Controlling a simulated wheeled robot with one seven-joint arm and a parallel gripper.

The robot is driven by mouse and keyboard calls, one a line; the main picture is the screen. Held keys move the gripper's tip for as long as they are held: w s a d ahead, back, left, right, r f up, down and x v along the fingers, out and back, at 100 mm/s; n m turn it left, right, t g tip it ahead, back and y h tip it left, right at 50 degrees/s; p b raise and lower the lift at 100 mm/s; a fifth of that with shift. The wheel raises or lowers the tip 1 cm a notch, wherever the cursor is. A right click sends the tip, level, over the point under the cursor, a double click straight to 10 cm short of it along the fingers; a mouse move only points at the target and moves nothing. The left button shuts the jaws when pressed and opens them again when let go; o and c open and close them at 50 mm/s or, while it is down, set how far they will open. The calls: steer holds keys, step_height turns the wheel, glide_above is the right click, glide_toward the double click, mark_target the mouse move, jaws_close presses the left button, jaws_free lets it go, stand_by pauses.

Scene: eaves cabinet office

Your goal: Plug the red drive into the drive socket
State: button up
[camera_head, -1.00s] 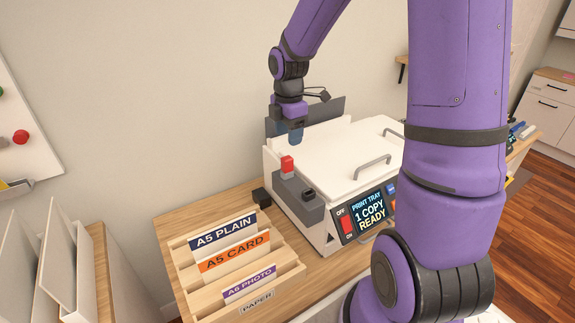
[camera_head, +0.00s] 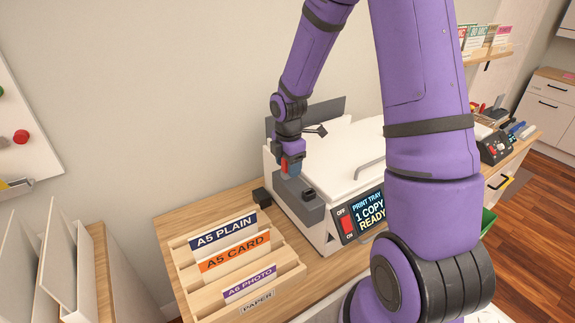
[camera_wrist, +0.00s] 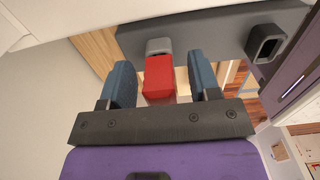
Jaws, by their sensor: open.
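The red drive (camera_head: 285,165) stands upright at the far end of the grey block on the printer's left side. In the wrist view the drive (camera_wrist: 159,80) lies between the two blue fingers of my gripper (camera_wrist: 161,75), with a gap on each side. A light grey piece (camera_wrist: 158,46) is at the drive's far end. My gripper (camera_head: 291,163) is open around the drive and not closed on it. A dark rimmed socket (camera_wrist: 265,43) is empty on the same block; it also shows in the head view (camera_head: 308,194), nearer the front.
The white printer (camera_head: 330,150) has a lid handle and a lit panel (camera_head: 368,212) reading "1 COPY READY". A wooden paper rack (camera_head: 240,262) stands in front at left. A small black box (camera_head: 262,197) sits beside the printer. A dark upright panel rises behind.

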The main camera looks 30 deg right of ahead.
steer(key=c, duration=1)
steer(key=shift+r, duration=0.15)
